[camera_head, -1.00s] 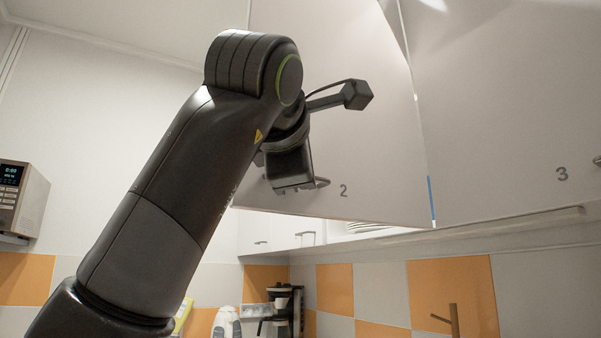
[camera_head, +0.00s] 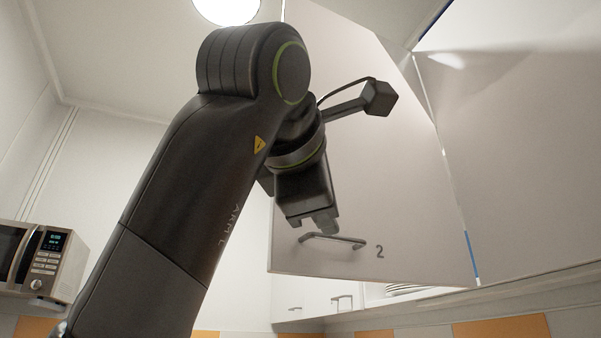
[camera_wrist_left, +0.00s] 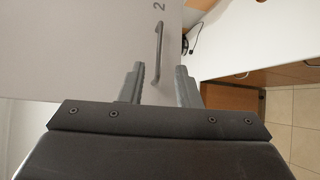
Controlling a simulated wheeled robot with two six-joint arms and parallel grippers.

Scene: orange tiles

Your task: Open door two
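Door two (camera_head: 400,170) is a pale cabinet door marked "2", swung out from the cabinet. Its metal bar handle (camera_head: 345,241) is near the bottom edge, left of the number. My left gripper (camera_head: 322,226) is in front of the door, just above the handle in the head view. In the left wrist view the left gripper's two fingers (camera_wrist_left: 160,85) are apart. The handle (camera_wrist_left: 158,50) lies ahead, its near end reaching into the gap between the fingers. No grip on it shows. My right gripper is in neither view.
A microwave (camera_head: 45,262) is at the left. White plates (camera_head: 405,289) sit inside the open cabinet below the door. A neighbouring closed door (camera_head: 530,150) is at the right. Lower cabinets with handles and tiles show behind.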

